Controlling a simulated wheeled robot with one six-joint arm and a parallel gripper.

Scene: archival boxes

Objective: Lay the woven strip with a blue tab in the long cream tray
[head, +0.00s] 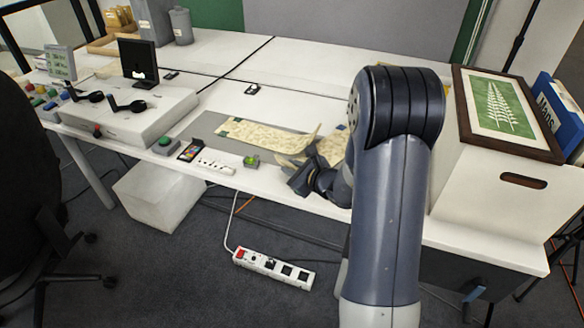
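A pale woven-looking strip (262,136) with a leafy pattern lies across a grey mat (206,126) on the white desk. Its right end curls up, and a small dark green mark shows at its left end. A second pale patterned piece (331,146) lies right of it, partly hidden behind my arm. I cannot make out a blue tab for certain, nor a long cream tray. My gripper (297,183) is dark and low at the desk's front edge, just in front of the strips' curled ends. Whether its fingers are open or touch anything is unclear.
A large white box (505,205) bearing a framed fern picture (500,107) stands at right. The desk behind the strips is mostly clear.

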